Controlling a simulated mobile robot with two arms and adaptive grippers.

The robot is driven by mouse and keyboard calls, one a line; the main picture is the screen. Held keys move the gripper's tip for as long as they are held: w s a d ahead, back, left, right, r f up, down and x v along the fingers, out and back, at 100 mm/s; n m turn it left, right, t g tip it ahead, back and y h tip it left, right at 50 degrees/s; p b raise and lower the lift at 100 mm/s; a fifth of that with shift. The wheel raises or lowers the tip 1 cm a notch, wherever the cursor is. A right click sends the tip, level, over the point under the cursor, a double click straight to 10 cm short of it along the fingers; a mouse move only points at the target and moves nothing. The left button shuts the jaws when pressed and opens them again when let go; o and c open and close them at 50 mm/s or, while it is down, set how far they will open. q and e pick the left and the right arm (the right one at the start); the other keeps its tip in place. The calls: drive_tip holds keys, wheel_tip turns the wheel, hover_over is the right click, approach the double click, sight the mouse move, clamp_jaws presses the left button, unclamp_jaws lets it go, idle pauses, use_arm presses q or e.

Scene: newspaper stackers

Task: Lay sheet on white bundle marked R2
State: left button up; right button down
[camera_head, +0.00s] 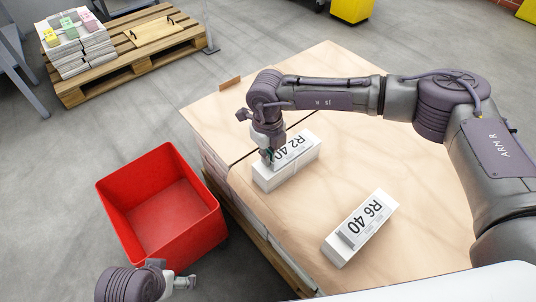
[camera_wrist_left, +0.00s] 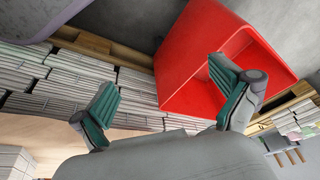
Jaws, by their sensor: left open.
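The white bundle marked R2 (camera_head: 290,173) lies on the wooden board in the head view. A white sheet reading "R2 40" (camera_head: 297,147) is at its top, and I cannot tell whether it is loose. My right gripper (camera_head: 268,156) points down at the left end of the bundle's top, at the sheet's edge. Its fingertips are small and partly hidden, so its grip is unclear. My left gripper (camera_head: 188,282) is low at the front, left of the board, open and empty. Its two green-padded fingers stand wide apart in the left wrist view (camera_wrist_left: 165,76).
A second white bundle marked R6 40 (camera_head: 360,230) lies nearer on the board (camera_head: 330,120). A red open bin (camera_head: 205,225) stands on the floor to the left; it also shows in the left wrist view (camera_wrist_left: 205,20). A pallet (camera_head: 130,65) with paper stacks is at the back left.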

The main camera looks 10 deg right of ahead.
use_arm(q)
drive_tip(key=shift+s+r, duration=0.25)
drive_tip(key=shift+s, duration=0.2)
use_arm(e)
drive_tip(key=shift+f, duration=0.25)
use_arm(q)
drive_tip(key=shift+r, duration=0.1)
